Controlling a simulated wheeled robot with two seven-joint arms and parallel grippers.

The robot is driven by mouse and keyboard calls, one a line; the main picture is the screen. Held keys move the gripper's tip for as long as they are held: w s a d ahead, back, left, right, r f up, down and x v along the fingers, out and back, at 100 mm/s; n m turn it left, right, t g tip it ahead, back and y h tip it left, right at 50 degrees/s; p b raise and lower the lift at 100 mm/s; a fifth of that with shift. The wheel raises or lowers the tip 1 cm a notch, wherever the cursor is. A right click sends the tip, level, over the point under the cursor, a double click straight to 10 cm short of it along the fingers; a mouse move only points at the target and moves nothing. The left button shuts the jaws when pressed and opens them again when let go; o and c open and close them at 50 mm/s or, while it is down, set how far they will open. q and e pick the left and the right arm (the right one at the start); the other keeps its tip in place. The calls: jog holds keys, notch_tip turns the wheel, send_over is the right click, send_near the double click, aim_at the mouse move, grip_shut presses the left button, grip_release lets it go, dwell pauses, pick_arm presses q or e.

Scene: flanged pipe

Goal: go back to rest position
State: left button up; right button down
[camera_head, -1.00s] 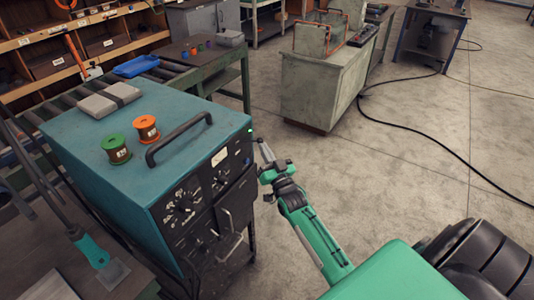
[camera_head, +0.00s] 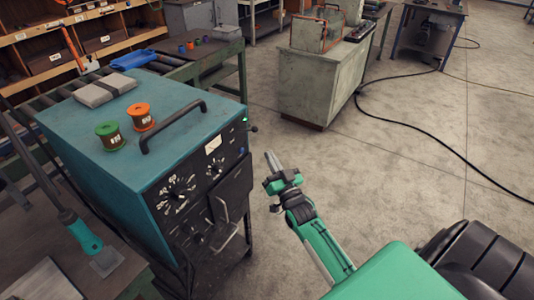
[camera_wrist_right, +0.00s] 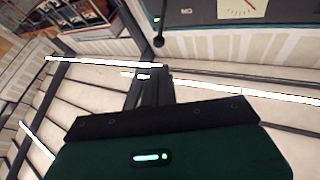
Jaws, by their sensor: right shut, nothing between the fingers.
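My right gripper (camera_head: 271,160) is shut and empty. It is in the air just to the right of the teal welding machine's (camera_head: 185,115) dark front panel, apart from it in the head view. In the right wrist view the shut fingers (camera_wrist_right: 157,80) point away from the camera, with the machine's panel and its white gauge (camera_wrist_right: 243,10) at the top right. The gauge also shows in the head view. My left gripper is not in view.
Green (camera_head: 109,136) and orange (camera_head: 140,117) spools and a grey block (camera_head: 103,90) sit on the machine beside its black handle (camera_head: 173,130). A concrete-coloured cabinet (camera_head: 325,85) stands behind. A black cable (camera_head: 415,133) crosses the open floor at right.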

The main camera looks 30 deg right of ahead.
jog(key=shift+d+r+b+v, duration=0.3)
jog(key=shift+b+v, duration=0.4)
jog(key=shift+v, duration=2.1)
jog(key=s+a+f+n+g+y, duration=0.1)
jog(key=a+f+g, duration=0.15)
jog(key=f, duration=0.95)
jog(key=s+a+f+g, duration=0.1)
jog(key=f+g, duration=0.2)
jog(key=f, duration=0.9)
jog(key=s+a+f+n+g+y, duration=0.15)
jog(key=s+f, duration=0.25)
jog(key=f, duration=0.4)
jog(key=s+a+f+g, duration=0.25)
jog(key=s+f, duration=0.25)
jog(key=f, duration=0.3)
jog(key=s+a+f+n+g, duration=0.25)
jog(key=s+f+g, duration=0.35)
jog(key=s+f, duration=0.75)
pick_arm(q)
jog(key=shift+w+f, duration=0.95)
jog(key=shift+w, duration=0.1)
pick_arm(e)
jog(key=s+a+f+g, duration=0.1)
jog(key=s+f, duration=0.3)
jog(key=s, duration=0.7)
jog(key=s+a+f+n+g, duration=0.1)
jog(key=s+f+g, duration=0.3)
jog(key=s, duration=0.7)
jog(key=shift+s+f, duration=0.4)
